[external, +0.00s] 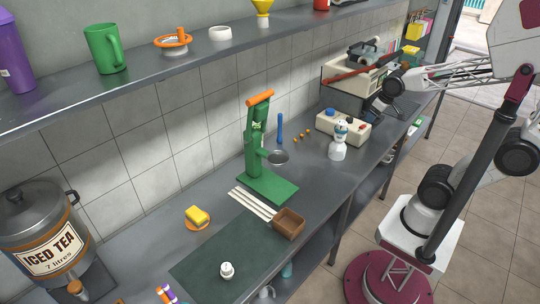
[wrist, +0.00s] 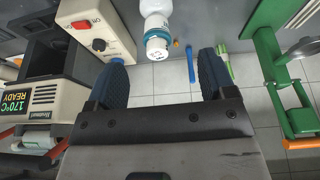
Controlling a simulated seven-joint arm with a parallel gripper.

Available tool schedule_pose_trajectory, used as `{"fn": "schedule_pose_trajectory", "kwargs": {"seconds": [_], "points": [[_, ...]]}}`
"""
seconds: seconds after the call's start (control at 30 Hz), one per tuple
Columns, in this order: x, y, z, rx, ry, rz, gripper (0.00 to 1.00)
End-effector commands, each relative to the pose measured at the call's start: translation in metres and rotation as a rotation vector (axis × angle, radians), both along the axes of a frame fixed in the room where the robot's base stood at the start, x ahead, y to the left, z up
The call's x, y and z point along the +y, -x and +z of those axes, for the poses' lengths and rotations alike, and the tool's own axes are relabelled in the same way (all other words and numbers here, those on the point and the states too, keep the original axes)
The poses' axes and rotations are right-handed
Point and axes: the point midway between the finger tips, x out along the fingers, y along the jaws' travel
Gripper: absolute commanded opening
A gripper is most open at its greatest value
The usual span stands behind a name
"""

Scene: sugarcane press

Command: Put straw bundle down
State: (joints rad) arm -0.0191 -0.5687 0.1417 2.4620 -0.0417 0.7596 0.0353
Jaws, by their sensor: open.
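My gripper (external: 374,108) is above the far right part of the counter, close to a beige machine. In the wrist view its two dark blue fingers (wrist: 160,75) are apart, with nothing held between them. I cannot identify a straw bundle for certain. Several pale thin sticks (external: 252,203) lie side by side on the counter, left of a brown box and well away from my gripper. A few purple and orange items (external: 167,294) show at the bottom edge, too cut off to tell what they are.
A green press (external: 258,150) with an orange handle stands mid-counter. A white bottle (external: 338,142) and control box (external: 350,124) stand between it and my gripper. A brown box (external: 288,222), dark mat (external: 225,258), yellow sponge (external: 197,214) and iced tea urn (external: 45,235) are nearer. The mat is mostly clear.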

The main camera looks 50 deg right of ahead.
Motion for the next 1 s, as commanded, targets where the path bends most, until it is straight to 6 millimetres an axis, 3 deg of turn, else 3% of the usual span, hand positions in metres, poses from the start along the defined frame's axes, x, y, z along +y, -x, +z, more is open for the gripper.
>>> {"fn": "schedule_pose_trajectory", "kwargs": {"seconds": [0.1, 0.3, 1.0], "points": [[-0.004, 0.037, 0.004, 0.058, -0.009, -0.016, 0.77], [-0.006, 0.065, 0.005, 0.11, -0.02, -0.027, 0.77], [-0.006, 0.067, 0.005, 0.115, -0.021, -0.027, 0.77]]}}
